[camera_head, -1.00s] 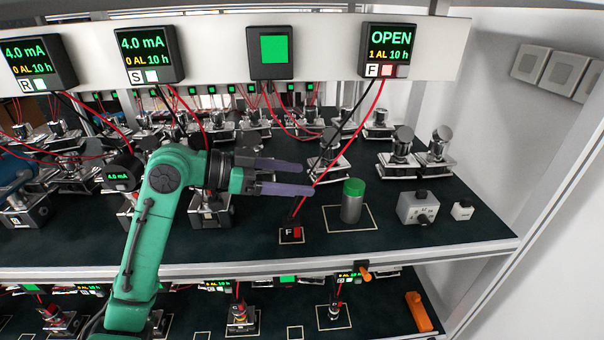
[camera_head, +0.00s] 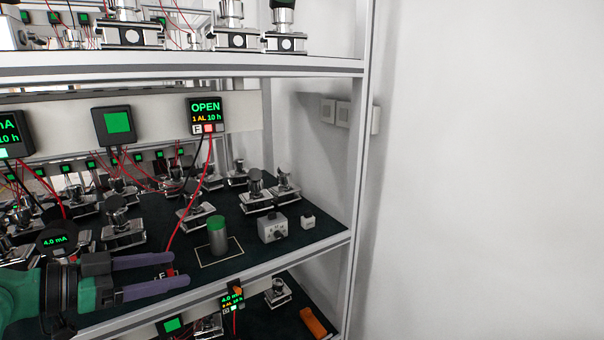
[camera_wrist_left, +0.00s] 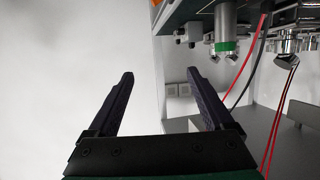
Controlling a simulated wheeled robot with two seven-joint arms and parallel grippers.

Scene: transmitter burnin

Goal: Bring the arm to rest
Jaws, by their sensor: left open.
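My left gripper (camera_head: 182,270) reaches in from the lower left of the head view. Its two purple fingers are apart with nothing between them, in front of the shelf's front part and partly covering the F marker (camera_head: 166,275). A grey cylinder with a green top (camera_head: 217,240) stands upright in an outlined square, right of the fingers and apart from them. In the left wrist view, the open fingers (camera_wrist_left: 160,73) point at a plain pale wall, and the green-banded cylinder (camera_wrist_left: 226,28) appears upside down at upper right. My right gripper is not in view.
The dark shelf (camera_head: 240,258) holds several metal fixtures, a grey knob box (camera_head: 272,228) and a small white box (camera_head: 308,222). A display (camera_head: 206,116) reads OPEN, with a red wire hanging from it. A metal post (camera_head: 357,170) stands at right; bare wall fills the far right.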

